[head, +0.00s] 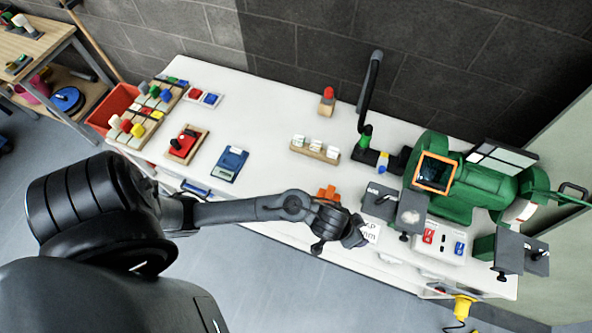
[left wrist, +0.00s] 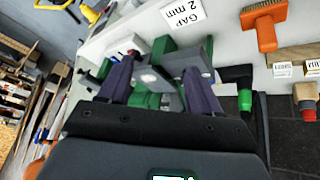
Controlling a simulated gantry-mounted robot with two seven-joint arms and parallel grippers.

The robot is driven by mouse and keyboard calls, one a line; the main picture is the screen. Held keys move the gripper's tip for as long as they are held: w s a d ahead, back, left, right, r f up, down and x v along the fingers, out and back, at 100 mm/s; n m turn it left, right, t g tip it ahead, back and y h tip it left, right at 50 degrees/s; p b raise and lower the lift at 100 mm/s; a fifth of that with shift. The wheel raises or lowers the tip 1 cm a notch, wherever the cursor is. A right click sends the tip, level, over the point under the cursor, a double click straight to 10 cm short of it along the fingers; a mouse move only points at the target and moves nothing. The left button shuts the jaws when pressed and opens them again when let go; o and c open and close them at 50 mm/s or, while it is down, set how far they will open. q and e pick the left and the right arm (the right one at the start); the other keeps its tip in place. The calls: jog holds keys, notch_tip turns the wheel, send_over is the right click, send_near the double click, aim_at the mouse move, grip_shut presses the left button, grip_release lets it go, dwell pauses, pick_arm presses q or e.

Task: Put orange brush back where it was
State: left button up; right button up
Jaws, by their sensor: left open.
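The orange brush (head: 327,194) lies on the white bench, just behind my left gripper in the head view. In the left wrist view the brush (left wrist: 267,34) shows at the upper right, with an orange handle and pale bristles. It is outside the jaws and apart from them. My left gripper (head: 350,236) is over the front part of the bench, beside the "GAP 2 mm" card. In the wrist view its fingers (left wrist: 157,75) are spread, with no brush between them. My right gripper is not in view.
A green bench grinder (head: 449,196) with grey rests stands to the right of the gripper. A wooden block with white pieces (head: 315,151) is behind the brush. The card (left wrist: 175,14) lies near the front edge. The bench between the blue scale (head: 230,164) and the wooden block is clear.

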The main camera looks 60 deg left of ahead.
pick_arm(q)
jog(key=s+a+r+m+g+y, duration=0.1)
jog(key=s+a+r, duration=0.4)
jog(key=s+a, duration=0.5)
jog(key=s+g+y, duration=0.1)
jog(key=s, duration=0.2)
jog(key=shift+a, duration=0.35)
jog(key=shift+r, duration=0.15)
notch_tip(320, 180, up, 9)
jog(key=p, duration=0.9)
